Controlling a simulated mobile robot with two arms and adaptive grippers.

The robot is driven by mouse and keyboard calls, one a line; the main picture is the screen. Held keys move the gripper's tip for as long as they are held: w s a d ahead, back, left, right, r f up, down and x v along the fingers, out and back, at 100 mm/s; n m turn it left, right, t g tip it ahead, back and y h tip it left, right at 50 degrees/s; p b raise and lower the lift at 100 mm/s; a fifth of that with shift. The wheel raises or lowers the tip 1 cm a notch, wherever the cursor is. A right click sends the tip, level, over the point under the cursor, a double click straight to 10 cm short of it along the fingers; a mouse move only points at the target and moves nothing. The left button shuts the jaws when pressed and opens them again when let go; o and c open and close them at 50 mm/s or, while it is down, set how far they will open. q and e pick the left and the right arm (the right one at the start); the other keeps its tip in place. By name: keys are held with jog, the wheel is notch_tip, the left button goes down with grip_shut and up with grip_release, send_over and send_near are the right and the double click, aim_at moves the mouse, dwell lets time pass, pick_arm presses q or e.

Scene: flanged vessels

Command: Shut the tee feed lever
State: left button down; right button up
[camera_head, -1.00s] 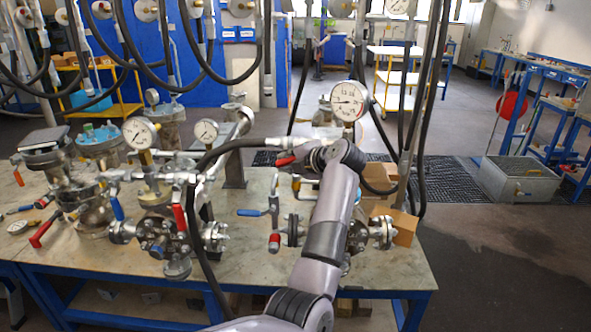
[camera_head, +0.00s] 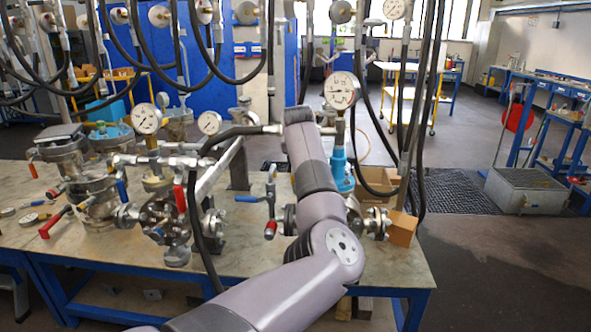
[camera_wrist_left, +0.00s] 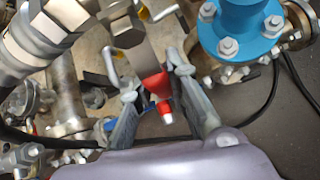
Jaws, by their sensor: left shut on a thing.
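In the left wrist view, a lever with a red grip (camera_wrist_left: 154,84) and a red-and-white tip lies between the two fingers of my left gripper (camera_wrist_left: 160,108). The gripper is shut on this red grip. The lever's flat metal arm (camera_wrist_left: 136,58) runs up toward a hex metal fitting (camera_wrist_left: 122,22). In the head view my left arm reaches up to the hose and pipe at the gauge, and hides the gripper and the red grip. The right gripper is not in view.
A blue flanged vessel (camera_wrist_left: 240,30) with bolts stands close to the right of my gripper; it also shows in the head view (camera_head: 341,168). A pressure gauge (camera_head: 341,90) rises above it. Other red and blue levers, flanges and black hoses crowd the bench (camera_head: 265,263).

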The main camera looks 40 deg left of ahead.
pick_arm(q)
jog(key=shift+w+d+f+n+t+h+b, duration=0.3)
jog(key=shift+d+h+b, duration=0.2)
jog(key=shift+b, duration=0.3)
jog(key=shift+w+d+f+n+t+h+b, duration=0.1)
jog(key=shift+w+d+n+t+h+b, duration=0.1)
jog(key=shift+d+t+h+b, duration=0.4)
jog(key=shift+a+r, duration=0.1)
jog(key=shift+a, duration=0.15)
jog(key=c, duration=1.5)
grip_release()
jog(key=shift+r, duration=0.1)
jog(key=shift+c, duration=0.2)
jog(key=shift+s+r, duration=0.1)
jog(key=shift+r, duration=0.05)
jog(key=v, duration=1.1)
jog(key=shift+s+d+r, duration=0.15)
jog(key=shift+r, duration=0.25)
